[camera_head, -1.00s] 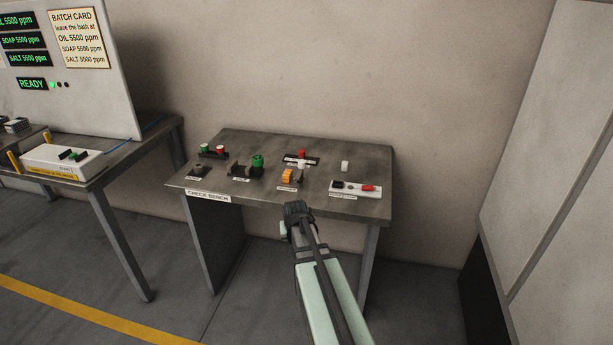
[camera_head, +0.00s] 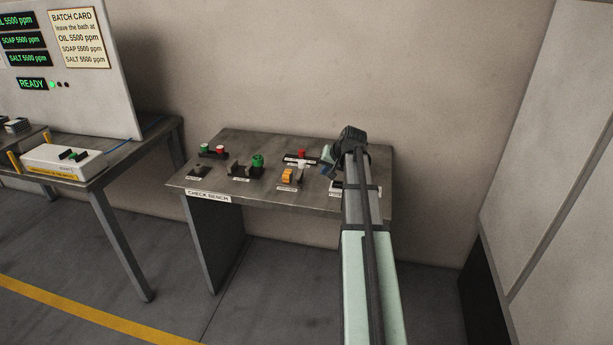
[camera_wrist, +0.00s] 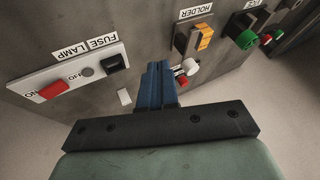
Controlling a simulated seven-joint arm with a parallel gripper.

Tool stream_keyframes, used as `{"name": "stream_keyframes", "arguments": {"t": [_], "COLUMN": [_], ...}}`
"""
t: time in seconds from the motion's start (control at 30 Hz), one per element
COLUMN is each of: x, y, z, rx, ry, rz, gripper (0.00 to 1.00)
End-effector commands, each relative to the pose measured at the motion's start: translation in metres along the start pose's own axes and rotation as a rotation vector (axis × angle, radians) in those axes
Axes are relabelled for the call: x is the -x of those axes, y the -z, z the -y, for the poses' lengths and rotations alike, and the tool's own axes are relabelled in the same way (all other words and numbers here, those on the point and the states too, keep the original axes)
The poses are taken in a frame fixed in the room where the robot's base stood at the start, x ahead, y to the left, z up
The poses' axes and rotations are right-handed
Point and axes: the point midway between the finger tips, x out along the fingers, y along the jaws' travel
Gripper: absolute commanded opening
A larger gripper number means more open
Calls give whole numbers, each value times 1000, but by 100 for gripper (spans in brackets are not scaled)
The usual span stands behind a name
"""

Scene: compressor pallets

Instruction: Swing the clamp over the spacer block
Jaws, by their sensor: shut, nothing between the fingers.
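A small dark fixture with a red knob (camera_head: 301,154) and a white piece (camera_head: 301,165) stands at the back middle of the check bench; it looks like the clamp, but its label is too small to read. In the wrist view its red part (camera_wrist: 181,79) and white piece (camera_wrist: 191,67) show just right of my fingers, partly hidden by them. I cannot tell which part is the spacer block. My gripper (camera_wrist: 157,72) is shut and empty, with blue fingers. In the head view my gripper (camera_head: 325,163) is above the bench's right part, right of the fixture.
An orange piece in a holder (camera_wrist: 204,37) and a green-knobbed vice (camera_head: 257,162) stand left of my gripper in the head view. A loose white block (camera_wrist: 125,97) lies nearby. A wall stands behind the bench (camera_head: 220,180).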

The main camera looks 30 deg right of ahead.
Motion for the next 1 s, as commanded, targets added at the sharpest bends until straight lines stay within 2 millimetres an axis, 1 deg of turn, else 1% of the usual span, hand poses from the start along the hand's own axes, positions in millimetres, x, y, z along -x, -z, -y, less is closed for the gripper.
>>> {"name": "stream_keyframes", "arguments": {"t": [0.03,0.13,0.33,0.6,0.67,0.77,0.87,1.0], "x": [4,10,12,9,6,-5,-20,-45], "y": [7,13,14,14,14,14,14,14], "z": [-2,-3,-3,-3,-3,-2,-1,-1], "rx": [-7,-16,-18,-18,-18,-18,-17,-18], "ry": [14,33,42,40,40,40,40,40], "rz": [0,1,3,3,3,5,4,4], "gripper": [0,0,0,0,0,0,0,0]}}
